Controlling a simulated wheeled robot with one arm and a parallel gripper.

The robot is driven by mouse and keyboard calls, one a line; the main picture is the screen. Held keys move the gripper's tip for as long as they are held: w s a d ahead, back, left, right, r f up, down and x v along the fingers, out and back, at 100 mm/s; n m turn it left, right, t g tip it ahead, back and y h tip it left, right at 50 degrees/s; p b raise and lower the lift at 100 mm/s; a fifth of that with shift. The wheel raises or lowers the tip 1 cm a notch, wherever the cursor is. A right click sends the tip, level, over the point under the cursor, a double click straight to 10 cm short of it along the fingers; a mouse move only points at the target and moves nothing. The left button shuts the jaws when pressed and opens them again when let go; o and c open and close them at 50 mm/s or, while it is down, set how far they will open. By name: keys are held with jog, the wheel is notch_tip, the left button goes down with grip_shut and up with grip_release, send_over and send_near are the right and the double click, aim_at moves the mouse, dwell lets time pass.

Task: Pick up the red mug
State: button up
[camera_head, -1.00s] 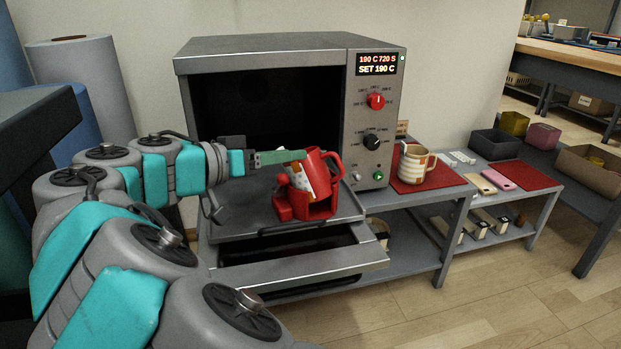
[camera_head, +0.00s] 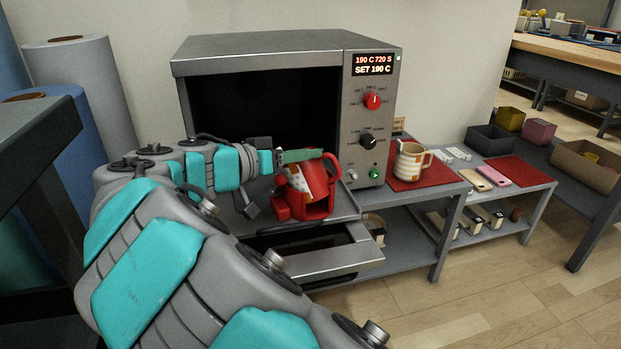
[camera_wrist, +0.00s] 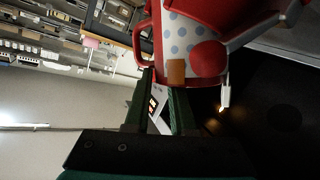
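The red mug (camera_head: 330,172) with a patterned white-and-orange wrap sits tilted in a red press cradle (camera_head: 297,208) on the oven's pulled-out tray. Its handle is on the right. My gripper (camera_head: 318,154) comes from the left, its green fingers lying across the top of the mug near the rim and handle. In the wrist view the fingers (camera_wrist: 163,88) stand apart with a gap between them. The mug's dotted wrap (camera_wrist: 185,40) is just beyond the fingertips. A red knob (camera_wrist: 208,58) stands beside it. Whether the fingers touch the mug is unclear.
The grey oven (camera_head: 262,55) with lit display stands behind the mug, its cavity open. An open drawer (camera_head: 320,262) juts below the tray. A striped mug (camera_head: 408,163) stands on a red mat to the right. Blue and grey rolls (camera_head: 80,85) stand at left.

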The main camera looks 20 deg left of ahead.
grip_shut()
jog(key=shift+f, duration=0.1)
dwell(0.9)
